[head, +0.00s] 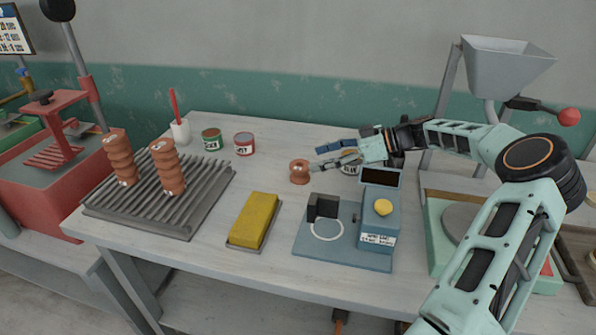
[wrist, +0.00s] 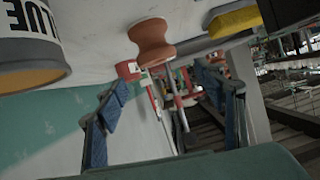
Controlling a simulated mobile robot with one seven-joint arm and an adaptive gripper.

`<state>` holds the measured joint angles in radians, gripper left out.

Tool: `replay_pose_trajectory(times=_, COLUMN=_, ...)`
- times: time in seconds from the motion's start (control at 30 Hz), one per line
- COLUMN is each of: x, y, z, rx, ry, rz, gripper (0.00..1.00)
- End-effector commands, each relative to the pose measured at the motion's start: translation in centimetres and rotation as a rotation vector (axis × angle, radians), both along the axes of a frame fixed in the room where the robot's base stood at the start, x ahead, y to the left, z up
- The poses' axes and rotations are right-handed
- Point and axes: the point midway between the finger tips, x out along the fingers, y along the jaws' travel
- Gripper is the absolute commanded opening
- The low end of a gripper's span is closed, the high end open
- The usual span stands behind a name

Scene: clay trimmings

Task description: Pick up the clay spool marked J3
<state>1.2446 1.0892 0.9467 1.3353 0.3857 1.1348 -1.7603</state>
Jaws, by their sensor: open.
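A single terracotta clay spool (head: 299,171) stands alone on the white table, just left of my fingertips in the head view. In the wrist view the spool (wrist: 152,38) shows high in the picture, beyond the fingertips and apart from them. I cannot read a J3 mark on it. My gripper (head: 318,157) is open and empty, reaching leftward low over the table. Its two blue-padded fingers (wrist: 163,78) are spread wide in the wrist view. More clay spools are stacked in two columns, a left stack (head: 121,158) and a right stack (head: 168,168), with small unreadable labels on top.
The stacks stand on a grey ribbed tray (head: 205,203). A can marked BLUE (wrist: 27,40) is close beside my gripper. A blue device (head: 379,222), a yellow sponge (head: 252,220), a green can (head: 212,139) and a red-labelled can (head: 244,144) stand around.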

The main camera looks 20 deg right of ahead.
Motion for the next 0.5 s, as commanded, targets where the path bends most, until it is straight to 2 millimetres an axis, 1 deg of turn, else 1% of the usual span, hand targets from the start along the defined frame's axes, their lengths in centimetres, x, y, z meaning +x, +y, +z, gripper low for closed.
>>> replay_pose_trajectory(times=0.03, x=-0.8, y=-1.1, z=0.4, rx=0.008, ry=-0.038, rz=0.005, gripper=0.63)
replay_pose_trajectory(times=0.1, x=-1.7, y=-2.1, z=0.4, rx=-0.001, ry=-0.070, rz=0.013, gripper=0.63)
replay_pose_trajectory(times=0.2, x=-2.4, y=-2.9, z=-0.1, rx=-0.016, ry=-0.080, rz=0.015, gripper=0.63)
replay_pose_trajectory(times=0.27, x=-2.4, y=-2.6, z=-0.4, rx=-0.021, ry=-0.082, rz=0.017, gripper=0.63)
replay_pose_trajectory(times=0.5, x=-0.6, y=0.2, z=-1.9, rx=-0.021, ry=-0.079, rz=0.016, gripper=0.63)
